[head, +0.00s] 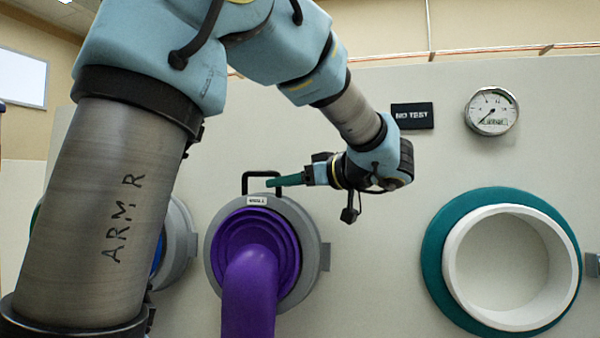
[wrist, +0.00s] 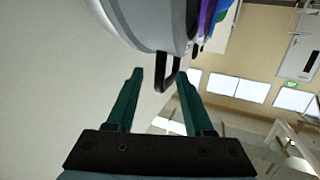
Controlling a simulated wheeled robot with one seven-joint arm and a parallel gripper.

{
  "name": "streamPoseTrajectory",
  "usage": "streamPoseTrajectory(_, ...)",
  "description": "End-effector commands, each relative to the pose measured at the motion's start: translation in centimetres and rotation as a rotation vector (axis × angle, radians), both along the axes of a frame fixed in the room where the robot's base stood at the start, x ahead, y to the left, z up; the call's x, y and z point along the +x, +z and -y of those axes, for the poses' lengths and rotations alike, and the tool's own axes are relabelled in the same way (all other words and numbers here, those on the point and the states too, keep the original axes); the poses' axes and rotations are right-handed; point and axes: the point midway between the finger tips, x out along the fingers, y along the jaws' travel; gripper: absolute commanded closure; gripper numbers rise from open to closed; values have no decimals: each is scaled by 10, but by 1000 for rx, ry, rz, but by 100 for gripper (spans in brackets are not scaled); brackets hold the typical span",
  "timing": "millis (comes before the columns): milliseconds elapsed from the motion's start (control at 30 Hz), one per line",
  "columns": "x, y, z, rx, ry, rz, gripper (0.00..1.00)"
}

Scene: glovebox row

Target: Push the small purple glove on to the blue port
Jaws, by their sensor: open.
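A purple glove (head: 250,290) hangs out of a grey ring (head: 308,230) on the wall in the head view. The ring has a black handle (head: 245,180) and a small white label on top. My gripper (head: 272,182) is at the handle's right side. In the wrist view, the open green fingers of my gripper (wrist: 159,75) have the handle (wrist: 164,85) between their tips; contact cannot be told. A sliver of blue port (head: 158,256) shows left of the purple glove, mostly hidden behind my arm. A purple sliver (wrist: 207,16) shows in the wrist view.
A white port with a teal ring (head: 436,270) is at the right, its opening empty. A round gauge (head: 491,111) and a black "NO TEST" sign (head: 412,116) are above. The wall between the purple glove and the teal ring is clear.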

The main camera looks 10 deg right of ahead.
Motion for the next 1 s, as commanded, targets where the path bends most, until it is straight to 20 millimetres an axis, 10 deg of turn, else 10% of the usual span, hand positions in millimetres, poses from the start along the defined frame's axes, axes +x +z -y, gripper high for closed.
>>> streamPoseTrajectory(733, 41, -8, -33, 1, 0, -1, 48)
streamPoseTrajectory(1000, 41, -8, -33, 1, 0, -1, 78)
